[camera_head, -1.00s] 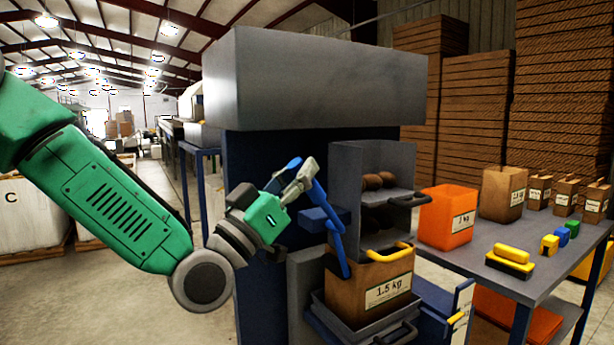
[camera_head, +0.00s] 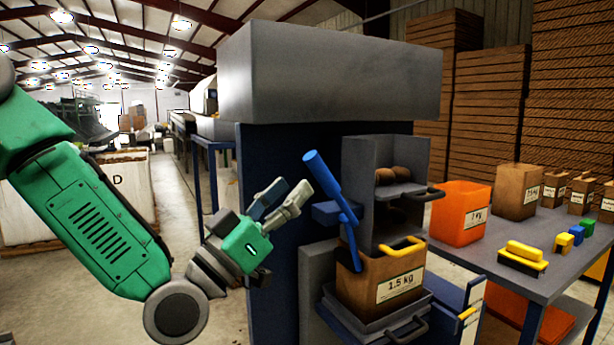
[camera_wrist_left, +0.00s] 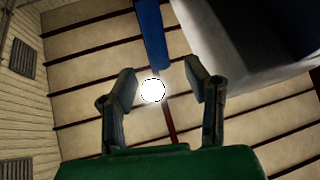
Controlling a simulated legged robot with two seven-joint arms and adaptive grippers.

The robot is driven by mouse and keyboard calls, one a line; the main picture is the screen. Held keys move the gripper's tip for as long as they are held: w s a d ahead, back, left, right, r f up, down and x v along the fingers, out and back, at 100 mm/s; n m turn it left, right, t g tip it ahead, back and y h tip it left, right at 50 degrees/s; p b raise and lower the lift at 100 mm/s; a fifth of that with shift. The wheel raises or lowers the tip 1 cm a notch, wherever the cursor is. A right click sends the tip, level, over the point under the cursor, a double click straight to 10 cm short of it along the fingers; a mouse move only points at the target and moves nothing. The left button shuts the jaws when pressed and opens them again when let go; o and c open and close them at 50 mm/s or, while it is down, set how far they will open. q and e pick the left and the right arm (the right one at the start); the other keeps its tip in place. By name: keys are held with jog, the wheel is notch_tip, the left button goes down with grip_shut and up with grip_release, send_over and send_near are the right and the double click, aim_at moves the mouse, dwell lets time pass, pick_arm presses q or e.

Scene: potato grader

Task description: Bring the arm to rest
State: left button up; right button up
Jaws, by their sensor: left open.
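My left arm (camera_head: 95,220) comes in from the left, green with grey joints. My left gripper (camera_head: 284,199) is open and empty, just left of the blue lever (camera_head: 333,200) on the machine. In the left wrist view the two fingers (camera_wrist_left: 160,88) stand apart with nothing between them. The blue lever (camera_wrist_left: 152,35) shows beyond them, with the roof behind. I cannot see my right gripper.
The grader machine (camera_head: 330,75) stands right of the gripper. It has a grey hopper (camera_head: 385,155) with potatoes and a 1.5 kg bag (camera_head: 355,280) below. A table (camera_head: 550,275) at the right holds an orange container (camera_head: 461,212) and bags.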

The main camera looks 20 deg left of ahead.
pick_arm(q)
jog(key=shift+v, duration=1.05)
pick_arm(e)
jog(key=shift+w+a, duration=0.1)
jog(key=shift+w, duration=0.05)
pick_arm(q)
notch_tip(320, 180, down, 31)
jog(key=s+d+n+g+y, duration=0.15)
jog(key=g+y, duration=0.35)
jog(key=g, duration=0.6)
jog(key=s+a+f+g+y, duration=0.1)
jog(key=s+a+f+g, duration=0.1)
jog(key=s+f, duration=0.5)
jog(key=s+a+f+g+y, duration=0.2)
jog(key=s+f+g, duration=0.3)
jog(key=s+f, duration=0.2)
jog(key=s+a+f+n+g+y, duration=0.1)
jog(key=s+a+f+g+y, duration=0.1)
jog(key=s+f, duration=0.5)
jog(key=s+a+g, duration=0.1)
jog(key=s, duration=0.3)
jog(key=shift+g, duration=0.3)
